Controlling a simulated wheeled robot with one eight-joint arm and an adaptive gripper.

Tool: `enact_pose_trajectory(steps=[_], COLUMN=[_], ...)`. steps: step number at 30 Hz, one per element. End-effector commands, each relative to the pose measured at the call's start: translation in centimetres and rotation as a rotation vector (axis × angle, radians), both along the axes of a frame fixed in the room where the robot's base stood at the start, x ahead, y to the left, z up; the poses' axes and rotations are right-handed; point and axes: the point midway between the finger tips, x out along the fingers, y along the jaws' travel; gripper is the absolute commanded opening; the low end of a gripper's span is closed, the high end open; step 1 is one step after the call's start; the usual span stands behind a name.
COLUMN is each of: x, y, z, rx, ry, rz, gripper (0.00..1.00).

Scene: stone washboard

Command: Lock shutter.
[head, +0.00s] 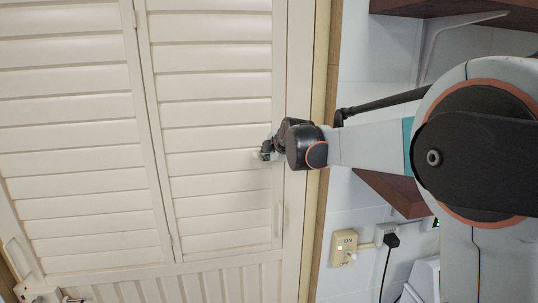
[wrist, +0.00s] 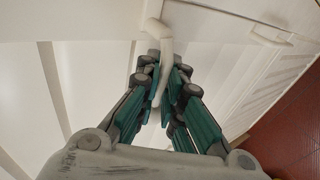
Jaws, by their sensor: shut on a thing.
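The shutter (head: 210,85) is a cream louvred panel with slats, and it fills the left and middle of the head view. My gripper (head: 264,155) is at its right side, against the slats near the frame. In the wrist view my gripper (wrist: 162,88) has its teal fingers closed around a curved white handle (wrist: 156,30) on the cream surface. The handle's lower end shows between the fingers. In the head view my gripper and wrist mostly hide this handle. I cannot tell whether the shutter is locked.
A second pale handle (wrist: 270,40) shows in the wrist view, beside a red-brown floor (wrist: 292,125). In the head view a switch plate (head: 344,248) and a black plug (head: 391,241) are on the tiled wall. Dark red shelves (head: 455,8) stand out from that wall.

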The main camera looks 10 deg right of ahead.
Motion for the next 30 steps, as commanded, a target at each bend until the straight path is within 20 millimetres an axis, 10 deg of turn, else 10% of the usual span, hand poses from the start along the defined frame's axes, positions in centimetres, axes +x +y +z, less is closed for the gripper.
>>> enact_pose_trajectory(steps=[12,16,30], x=[-0.01,0.00,-0.91], y=[-0.01,-0.01,-0.14], z=[-0.05,-0.06,0.54], rx=[-0.009,-0.009,-0.007], ry=[0.000,0.000,0.000], rz=[0.001,0.001,0.000], gripper=[0.00,0.29,0.29])
